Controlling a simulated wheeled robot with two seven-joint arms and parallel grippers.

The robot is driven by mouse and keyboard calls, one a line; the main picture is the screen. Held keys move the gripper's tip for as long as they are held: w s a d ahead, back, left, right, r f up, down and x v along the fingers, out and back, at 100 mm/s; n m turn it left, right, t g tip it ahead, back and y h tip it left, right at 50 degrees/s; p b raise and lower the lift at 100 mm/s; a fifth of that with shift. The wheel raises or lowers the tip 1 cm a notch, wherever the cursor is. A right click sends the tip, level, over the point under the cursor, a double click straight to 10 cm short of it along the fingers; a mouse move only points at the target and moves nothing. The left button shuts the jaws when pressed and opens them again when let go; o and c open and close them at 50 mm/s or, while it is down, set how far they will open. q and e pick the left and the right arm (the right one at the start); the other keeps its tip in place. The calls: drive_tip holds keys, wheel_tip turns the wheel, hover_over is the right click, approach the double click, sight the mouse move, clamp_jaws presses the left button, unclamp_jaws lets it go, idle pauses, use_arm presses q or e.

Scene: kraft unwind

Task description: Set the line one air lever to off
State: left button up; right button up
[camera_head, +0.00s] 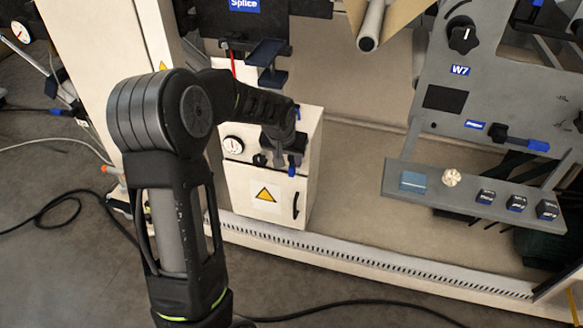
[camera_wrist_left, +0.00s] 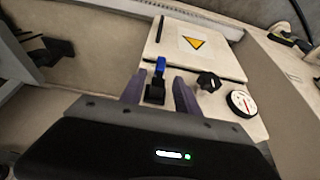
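A small lever with a blue handle (camera_wrist_left: 160,66) and a black base (camera_wrist_left: 154,93) sits on the white cabinet, beside a black knob (camera_wrist_left: 208,82) and a round gauge (camera_wrist_left: 242,103). I cannot read a label on it. In the head view the blue handle (camera_head: 292,170) shows just below my left gripper (camera_head: 284,152). In the left wrist view my left gripper (camera_wrist_left: 159,80) is open, with one finger on each side of the lever. Gaps show beside the lever, but I cannot tell how far the fingertips are from the cabinet. My right gripper is not in view.
The white cabinet (camera_head: 262,215) has a warning triangle and a black handle. A dark bracket (camera_head: 268,52) hangs above it. To the right stand a grey panel (camera_head: 445,70) with another blue-handled lever (camera_head: 537,145) and a shelf (camera_head: 400,200) of small blocks. Cables lie on the floor.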

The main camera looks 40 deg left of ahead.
sight(291, 167)
use_arm(q)
drive_tip(key=b+x, duration=0.1)
drive_tip(key=x, duration=0.5)
drive_tip(key=shift+w+a+f, duration=0.1)
drive_tip(key=shift+w+f, duration=0.1)
drive_tip(key=shift+f, duration=0.15)
drive_tip(key=shift+c, duration=0.5)
clamp_jaws()
idle(0.6)
